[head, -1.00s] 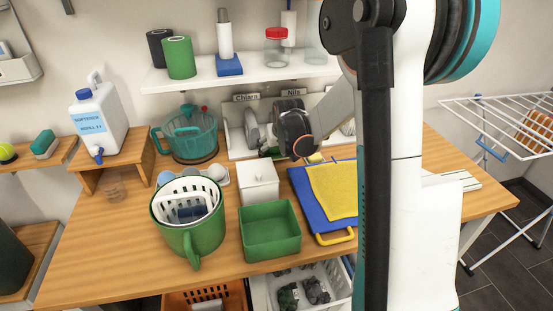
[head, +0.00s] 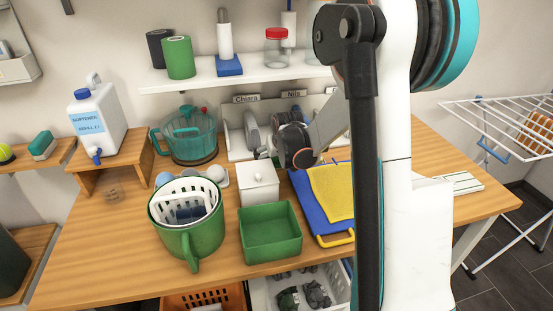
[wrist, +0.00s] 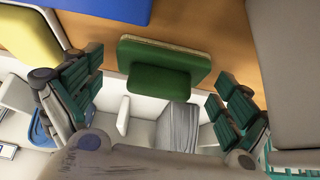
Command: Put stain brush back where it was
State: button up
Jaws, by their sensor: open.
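A dark green block with a pale lower edge, which looks like the stain brush (wrist: 165,62), lies on the wood at the front of a white divided rack in the wrist view. My gripper (wrist: 157,88) is open, its teal-padded fingers apart on either side of the block's near part, with nothing held. I cannot tell whether a finger touches it. The block is not clearly visible there.
A teal pitcher (head: 190,139) stands left of the rack. A green open tray (head: 270,252) and a green bucket (head: 192,240) stand in front. A shelf (head: 205,83) hangs above. Bare tabletop shows at front left.

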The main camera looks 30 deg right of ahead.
jog(key=shift+r, duration=0.1)
jog(key=shift+s+r, duration=0.15)
jog(key=shift+r, duration=0.2)
jog(key=p+v, duration=0.4)
jog(key=v, duration=0.7)
jog(key=shift+s+a+r, duration=0.1)
jog(key=shift+r, duration=0.05)
